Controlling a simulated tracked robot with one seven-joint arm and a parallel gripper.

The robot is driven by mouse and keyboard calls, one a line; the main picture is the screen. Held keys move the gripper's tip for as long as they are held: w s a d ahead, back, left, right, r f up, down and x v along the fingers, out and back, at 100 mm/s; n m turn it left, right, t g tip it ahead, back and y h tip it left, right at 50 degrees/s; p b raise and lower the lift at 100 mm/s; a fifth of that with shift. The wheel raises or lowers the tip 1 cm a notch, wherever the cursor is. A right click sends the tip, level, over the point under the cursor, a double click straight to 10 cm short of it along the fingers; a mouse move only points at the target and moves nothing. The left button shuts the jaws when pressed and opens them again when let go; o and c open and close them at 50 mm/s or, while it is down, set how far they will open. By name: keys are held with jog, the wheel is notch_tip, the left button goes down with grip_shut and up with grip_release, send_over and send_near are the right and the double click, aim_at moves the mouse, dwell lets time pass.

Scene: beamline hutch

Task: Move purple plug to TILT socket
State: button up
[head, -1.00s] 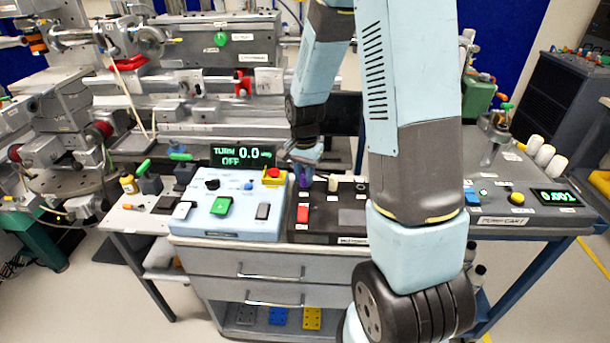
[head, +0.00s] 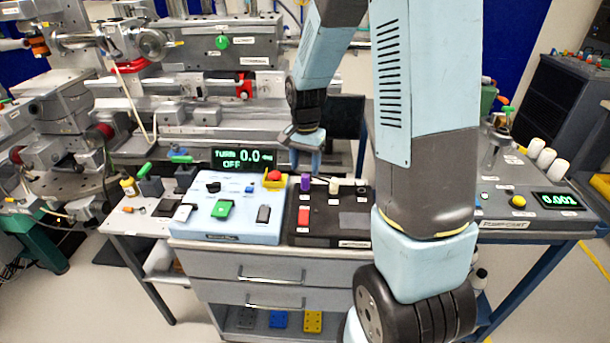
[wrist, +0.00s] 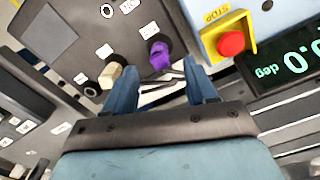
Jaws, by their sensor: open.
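The purple plug (head: 305,181) stands upright on the black panel box (head: 330,220), at its back left. It also shows in the wrist view (wrist: 160,56), seated in or over a dark round collar. A cream plug (head: 334,186) stands to its right; in the wrist view (wrist: 110,75) it is to the left. My gripper (head: 305,165) is open and empty above the purple plug, fingers pointing down. In the wrist view, the plug is just beyond the fingertips (wrist: 162,78), apart from them. Small ringed sockets (wrist: 107,11) show on the panel; I cannot read which is TILT.
The blue control box (head: 240,232) with a red stop button (head: 274,175) in a yellow guard adjoins on the left. A green-digit display (head: 243,158) stands behind it.

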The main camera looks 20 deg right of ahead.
notch_tip(320, 180, up, 9)
jog(key=s+r+n+t, duration=0.3)
jog(key=s+r, duration=0.4)
jog(key=s, duration=0.4)
jog(key=s+r+n+t, duration=0.2)
jog(key=s+r+n, duration=0.3)
jog(key=s, duration=0.7)
notch_tip(320, 180, up, 3)
jog(key=shift+d+f+n+t, duration=0.15)
jog(key=shift+d+n+t, duration=0.05)
jog(key=shift+n+t, duration=0.2)
